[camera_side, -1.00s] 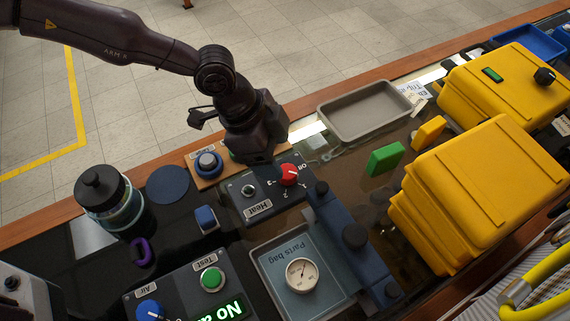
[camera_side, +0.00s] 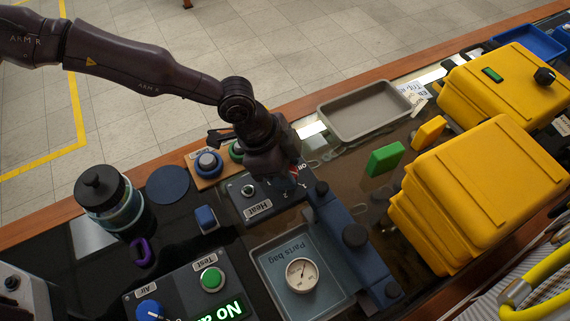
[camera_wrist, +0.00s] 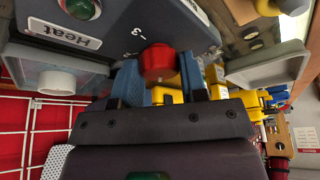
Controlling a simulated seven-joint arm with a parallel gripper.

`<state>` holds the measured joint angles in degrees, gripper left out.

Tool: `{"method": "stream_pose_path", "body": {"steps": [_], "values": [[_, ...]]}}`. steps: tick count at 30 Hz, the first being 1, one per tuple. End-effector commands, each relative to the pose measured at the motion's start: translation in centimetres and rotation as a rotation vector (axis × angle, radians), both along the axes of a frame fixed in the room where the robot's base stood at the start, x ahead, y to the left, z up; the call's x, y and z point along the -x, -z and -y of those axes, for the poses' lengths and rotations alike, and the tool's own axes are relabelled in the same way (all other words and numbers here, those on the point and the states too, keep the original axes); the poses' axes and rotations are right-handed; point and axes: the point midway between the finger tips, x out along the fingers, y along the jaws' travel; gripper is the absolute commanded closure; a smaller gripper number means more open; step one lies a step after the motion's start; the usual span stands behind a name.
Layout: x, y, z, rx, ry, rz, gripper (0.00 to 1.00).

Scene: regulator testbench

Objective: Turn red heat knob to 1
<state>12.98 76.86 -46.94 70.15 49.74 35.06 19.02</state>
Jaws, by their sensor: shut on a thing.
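The red heat knob (camera_wrist: 158,62) shows between the two blue fingers of my gripper (camera_wrist: 160,78) in the wrist view, with a finger at each side. My gripper (camera_side: 288,180) is shut on the knob. In the side view my gripper hides most of the knob, and only a sliver of red (camera_side: 294,171) shows. The knob sits on the dark heat box (camera_side: 272,194), which bears a white "Heat" label (camera_side: 258,208) and scale marks. Which mark the knob points to cannot be told now.
A blue fixture (camera_side: 335,215) stands right beside the heat box. A wooden block with a blue button (camera_side: 208,163) is behind left. A grey tray (camera_side: 335,125) lies behind right.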

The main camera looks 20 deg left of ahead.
Motion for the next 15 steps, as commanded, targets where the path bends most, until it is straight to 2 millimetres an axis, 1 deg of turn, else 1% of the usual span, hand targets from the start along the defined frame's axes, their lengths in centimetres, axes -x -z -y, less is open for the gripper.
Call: {"method": "stream_pose_path", "body": {"steps": [9,15], "values": [[-0.08,-0.04,-0.01,0.000,0.118,0.000,0.84],[-0.07,-0.08,-0.02,0.000,0.132,0.000,0.84]]}}
